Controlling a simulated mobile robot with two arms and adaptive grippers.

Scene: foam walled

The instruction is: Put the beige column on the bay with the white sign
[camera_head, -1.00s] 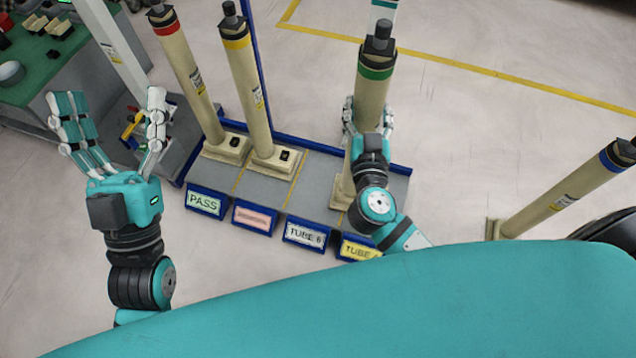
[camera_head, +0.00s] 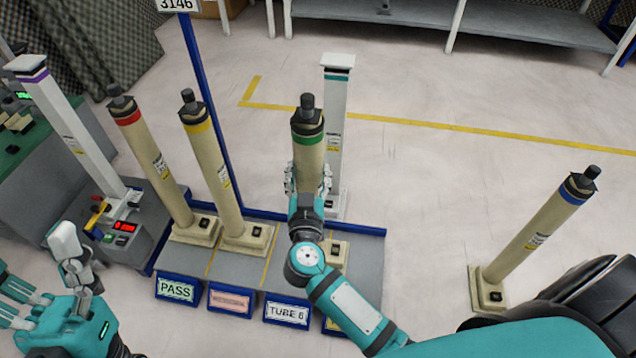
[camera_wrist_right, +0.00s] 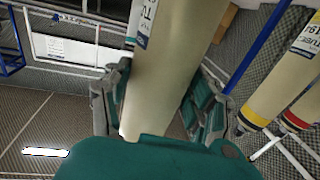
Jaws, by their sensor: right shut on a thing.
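The beige column with a green band (camera_head: 309,150) stands roughly upright at the right part of the rack. My right gripper (camera_head: 308,182) is shut around its shaft, and the shaft also fills the middle of the wrist view (camera_wrist_right: 175,65). My right arm hides part of the column. Its base (camera_head: 338,250) shows just right of the arm, over the rack's right bays; I cannot tell whether it touches the deck. The white sign (camera_head: 287,312), reading TUBE 6, is on the rack's front edge, left of a mostly hidden yellow sign (camera_head: 332,324). My left gripper (camera_head: 48,278) is open and empty at lower left.
Columns with red (camera_head: 150,165) and yellow (camera_head: 212,165) bands stand on the left bays. A white column (camera_head: 337,110) stands behind the held one. A blue-banded column (camera_head: 540,225) stands on the floor at right. A blue post (camera_head: 205,90) rises behind the rack.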

